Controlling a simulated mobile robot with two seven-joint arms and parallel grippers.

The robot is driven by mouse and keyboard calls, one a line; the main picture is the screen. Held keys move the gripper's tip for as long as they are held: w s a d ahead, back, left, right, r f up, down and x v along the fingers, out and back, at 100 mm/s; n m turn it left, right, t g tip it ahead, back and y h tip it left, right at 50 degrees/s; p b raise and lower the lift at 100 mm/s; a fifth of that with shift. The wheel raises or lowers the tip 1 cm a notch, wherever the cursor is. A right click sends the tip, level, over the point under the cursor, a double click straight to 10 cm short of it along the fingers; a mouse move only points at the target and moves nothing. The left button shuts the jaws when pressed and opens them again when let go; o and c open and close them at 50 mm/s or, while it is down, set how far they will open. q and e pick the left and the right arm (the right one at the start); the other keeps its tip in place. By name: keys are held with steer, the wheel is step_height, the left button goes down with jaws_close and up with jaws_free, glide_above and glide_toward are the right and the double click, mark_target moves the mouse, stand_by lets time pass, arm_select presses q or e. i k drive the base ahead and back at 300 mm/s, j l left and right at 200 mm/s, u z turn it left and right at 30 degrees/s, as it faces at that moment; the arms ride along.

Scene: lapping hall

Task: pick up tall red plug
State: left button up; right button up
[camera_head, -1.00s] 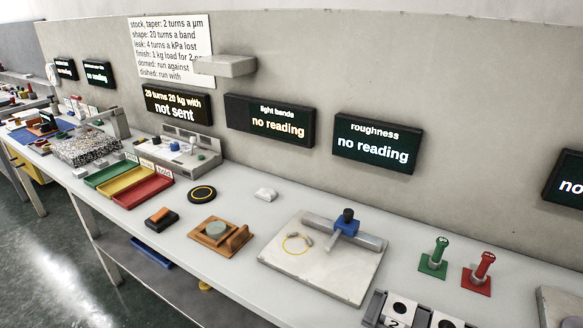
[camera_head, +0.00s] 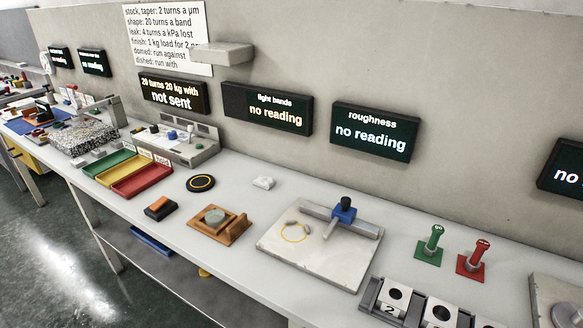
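A tall red plug (camera_head: 479,250) stands upright on a flat red base (camera_head: 470,269) at the right of the white bench, with a grey ring low around it. A similar green plug (camera_head: 435,239) stands on a green base (camera_head: 427,257) just to its left. Neither of my grippers shows in the head view.
A pale plate with a blue-clamped bar (camera_head: 310,262) lies left of the plugs. A dark rack with numbered grey blocks (camera_head: 372,292) is in front of them. A round-topped grey block (camera_head: 545,290) is to the right. Screens (camera_head: 375,132) hang on the wall behind.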

mark_target(472, 264)
steer(key=z, duration=1.35)
